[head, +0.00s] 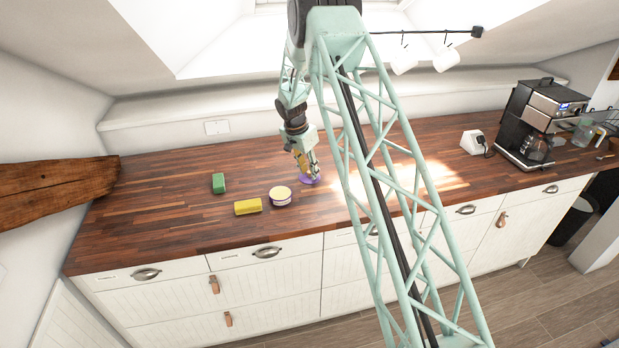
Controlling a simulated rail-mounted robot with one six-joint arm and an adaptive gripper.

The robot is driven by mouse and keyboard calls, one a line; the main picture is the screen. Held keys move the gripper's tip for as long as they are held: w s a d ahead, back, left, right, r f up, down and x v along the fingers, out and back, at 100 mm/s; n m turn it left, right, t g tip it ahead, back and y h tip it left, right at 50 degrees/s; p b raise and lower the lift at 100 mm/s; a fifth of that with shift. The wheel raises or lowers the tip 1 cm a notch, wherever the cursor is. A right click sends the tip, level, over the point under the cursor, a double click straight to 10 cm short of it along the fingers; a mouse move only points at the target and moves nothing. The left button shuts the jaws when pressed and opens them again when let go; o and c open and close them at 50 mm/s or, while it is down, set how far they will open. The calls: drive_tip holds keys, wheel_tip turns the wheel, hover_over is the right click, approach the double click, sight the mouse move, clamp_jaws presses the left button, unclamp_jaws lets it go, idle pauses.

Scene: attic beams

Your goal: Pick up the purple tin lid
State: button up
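The purple tin lid (309,180) lies on the wooden countertop, just right of the round tin. Only part of it shows, because my gripper (308,175) is right above it and covers some of it. My gripper points down with its fingertips at or very near the lid. I cannot tell from this view whether the fingers touch the lid or have closed on it.
A round tin (281,196) with a pale yellow top stands close to the left of my gripper. A yellow block (248,206) and a green block (218,183) lie further left. A coffee machine (540,122) stands far right. The wooden countertop (150,215) is clear at the left.

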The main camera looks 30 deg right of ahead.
sight(309, 173)
drive_tip(key=shift+c, duration=0.5)
drive_tip(key=c, duration=0.7)
drive_tip(key=shift+r, duration=0.15)
drive_tip(key=shift+r, duration=1.5)
drive_tip(key=shift+s+r+b, duration=0.1)
drive_tip(key=shift+r+b, duration=0.05)
drive_tip(key=shift+b, duration=0.15)
drive_tip(key=s+a, duration=0.1)
drive_tip(key=s, duration=0.4)
drive_tip(key=s+a+r+b, duration=0.1)
drive_tip(key=s+a, duration=0.1)
drive_tip(key=s, duration=0.3)
drive_tip(key=s+a+b, duration=0.1)
drive_tip(key=s, duration=0.4)
drive_tip(key=shift+s+a+r, duration=0.1)
drive_tip(key=shift+a+r, duration=0.1)
drive_tip(key=shift+r, duration=0.05)
